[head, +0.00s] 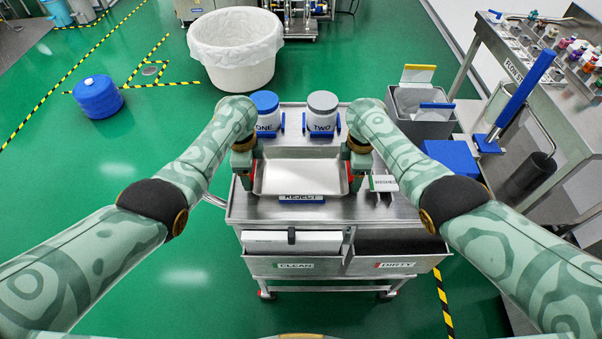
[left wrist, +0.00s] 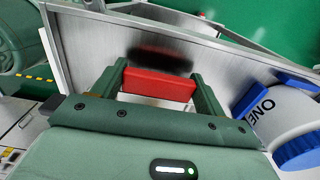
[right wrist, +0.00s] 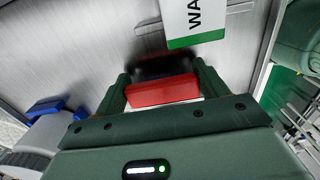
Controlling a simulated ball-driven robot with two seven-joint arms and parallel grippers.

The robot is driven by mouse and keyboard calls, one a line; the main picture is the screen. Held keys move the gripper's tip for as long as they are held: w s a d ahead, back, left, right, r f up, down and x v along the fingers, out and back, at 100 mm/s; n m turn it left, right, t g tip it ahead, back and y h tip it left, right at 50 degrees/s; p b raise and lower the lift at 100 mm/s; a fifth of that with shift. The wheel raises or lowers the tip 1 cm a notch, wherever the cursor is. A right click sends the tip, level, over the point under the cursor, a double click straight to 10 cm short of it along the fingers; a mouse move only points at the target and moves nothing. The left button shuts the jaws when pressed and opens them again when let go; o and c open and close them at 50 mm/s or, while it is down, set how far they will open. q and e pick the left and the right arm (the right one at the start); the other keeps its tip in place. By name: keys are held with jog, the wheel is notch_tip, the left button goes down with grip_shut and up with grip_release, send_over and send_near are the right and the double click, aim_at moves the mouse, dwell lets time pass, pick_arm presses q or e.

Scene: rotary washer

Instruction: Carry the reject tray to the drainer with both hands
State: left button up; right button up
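The reject tray (head: 300,177) is a shallow pale metal tray with a red handle at each end, above the cart's top behind the REJECT label (head: 301,198). It looks level; I cannot tell whether it touches the cart. My left gripper (head: 245,178) has its fingers against both ends of the left red handle (left wrist: 158,85). My right gripper (head: 356,178) has its fingers at both ends of the right red handle (right wrist: 162,91). Both look shut on the handles. The tray's body is mostly hidden in the wrist views. I cannot pick out the drainer for certain.
Tubs ONE (head: 266,112) and TWO (head: 322,112) stand behind the tray. A small green-edged sign (head: 384,183) stands close by my right gripper. A grey bin (head: 424,118) and steel bench (head: 545,90) are at the right.

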pick_arm(q)
jog(key=shift+r, duration=0.1)
pick_arm(e)
jog(key=shift+r, duration=0.1)
